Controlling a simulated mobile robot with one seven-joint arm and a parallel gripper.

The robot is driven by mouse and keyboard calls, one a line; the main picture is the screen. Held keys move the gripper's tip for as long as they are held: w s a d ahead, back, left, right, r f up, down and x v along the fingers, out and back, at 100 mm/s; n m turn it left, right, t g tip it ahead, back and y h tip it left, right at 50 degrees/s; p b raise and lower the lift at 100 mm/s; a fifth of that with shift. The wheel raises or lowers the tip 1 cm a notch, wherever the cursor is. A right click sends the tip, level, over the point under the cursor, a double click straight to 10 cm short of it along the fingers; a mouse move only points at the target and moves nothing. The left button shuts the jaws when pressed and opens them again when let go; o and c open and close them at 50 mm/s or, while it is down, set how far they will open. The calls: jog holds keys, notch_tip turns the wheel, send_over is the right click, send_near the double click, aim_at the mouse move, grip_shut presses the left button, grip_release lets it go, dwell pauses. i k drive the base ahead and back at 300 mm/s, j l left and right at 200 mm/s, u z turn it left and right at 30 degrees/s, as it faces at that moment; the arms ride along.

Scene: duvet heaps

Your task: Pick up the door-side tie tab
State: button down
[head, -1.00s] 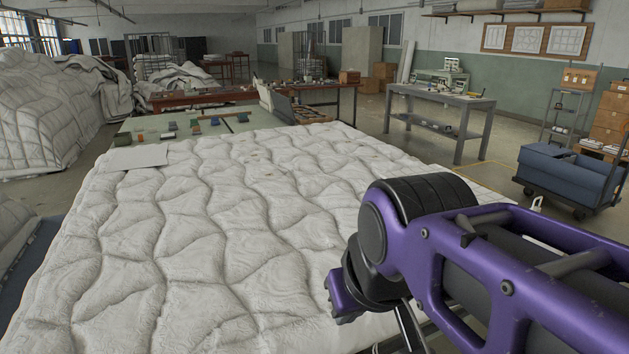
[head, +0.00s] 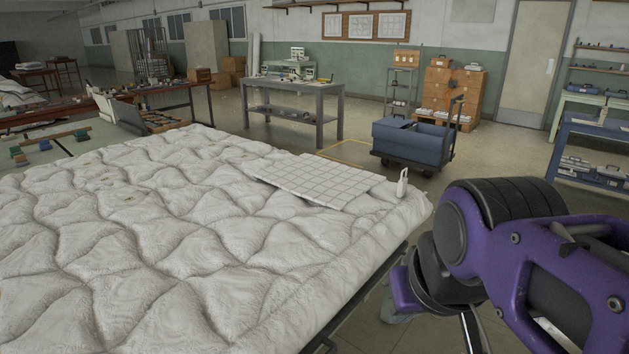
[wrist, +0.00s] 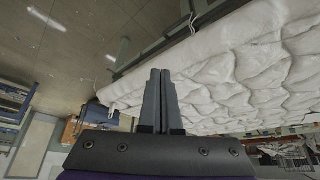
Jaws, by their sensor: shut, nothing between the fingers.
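A small white looped tie tab (head: 403,183) stands up at the right corner of the quilted white duvet (head: 130,250), on the side towards the door. In the wrist view a small pale piece (wrist: 112,109) at the duvet's corner looks like the same tab. My gripper (wrist: 160,76) is shut and empty in the wrist view, with the duvet's edge beyond its fingers. It is apart from the tab. In the head view my purple arm is at the lower right, clear of the tab, and the fingertips cannot be made out.
A white gridded sheet (head: 325,180) lies on the duvet beside the tab. A blue cart (head: 412,143) stands beyond that corner, with a grey workbench (head: 294,97) further left. The door (head: 535,65) is at the back right. Open floor lies between duvet and cart.

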aim_at(402, 183)
jog(key=z, duration=0.55)
jog(key=i+l+u, duration=0.1)
jog(key=u, duration=0.8)
jog(key=i+l+u, duration=0.15)
jog(key=l+u, duration=0.2)
jog(key=i+l+u, duration=0.1)
jog(key=l+u, duration=0.25)
jog(key=i+l+u, duration=0.15)
jog(key=l, duration=0.25)
jog(key=l+u, duration=0.15)
jog(key=l, duration=1.1)
jog(key=k+j+u, duration=0.2)
jog(key=k+u, duration=0.2)
jog(key=i+l+z, duration=0.15)
jog(key=l, duration=0.15)
jog(key=i+l+z, duration=0.15)
jog(key=i+l, duration=0.05)
jog(key=l, duration=0.1)
